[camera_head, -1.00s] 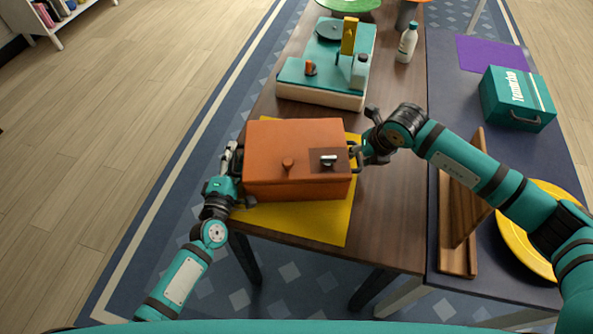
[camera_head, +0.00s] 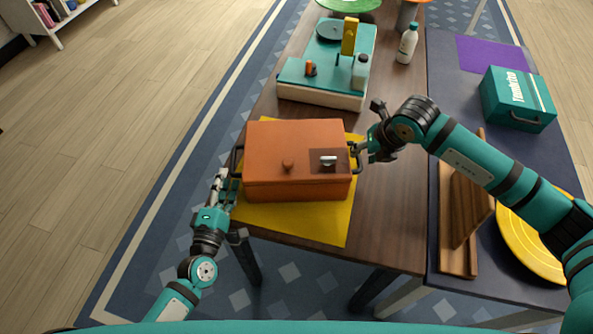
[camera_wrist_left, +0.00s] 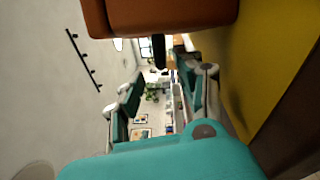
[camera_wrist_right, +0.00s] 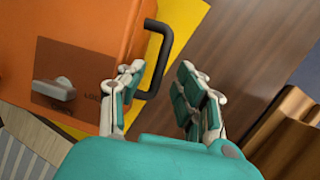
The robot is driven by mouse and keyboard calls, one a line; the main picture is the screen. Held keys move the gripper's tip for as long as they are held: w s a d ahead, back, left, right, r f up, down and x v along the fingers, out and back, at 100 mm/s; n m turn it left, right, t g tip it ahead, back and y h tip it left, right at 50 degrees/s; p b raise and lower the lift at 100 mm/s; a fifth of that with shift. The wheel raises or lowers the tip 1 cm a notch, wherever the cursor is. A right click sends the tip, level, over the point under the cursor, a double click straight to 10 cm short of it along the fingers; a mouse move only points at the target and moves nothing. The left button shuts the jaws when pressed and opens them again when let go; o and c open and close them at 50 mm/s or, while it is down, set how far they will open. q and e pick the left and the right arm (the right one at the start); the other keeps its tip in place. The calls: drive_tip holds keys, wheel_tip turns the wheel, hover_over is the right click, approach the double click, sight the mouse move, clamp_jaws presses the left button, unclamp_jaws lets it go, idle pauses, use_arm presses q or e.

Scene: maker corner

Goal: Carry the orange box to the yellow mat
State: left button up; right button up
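The orange box (camera_head: 295,165) sits upright on the yellow mat (camera_head: 322,222) on the brown table; the mat shows in front of it and along its right side. Its dark handles stick out at left and right. My left gripper (camera_head: 221,184) is open, just in front of and apart from the left handle; in the left wrist view nothing lies between its fingers (camera_wrist_left: 160,90).
A teal-and-white device (camera_head: 325,75) stands behind the box, with a white bottle (camera_head: 407,43) near it. On the dark table at right are a wooden stand (camera_head: 457,225), a yellow plate (camera_head: 530,240), a teal box (camera_head: 516,98) and a purple mat (camera_head: 490,53).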

drive_tip(key=v, duration=0.9)
drive_tip(key=shift+f, duration=0.1)
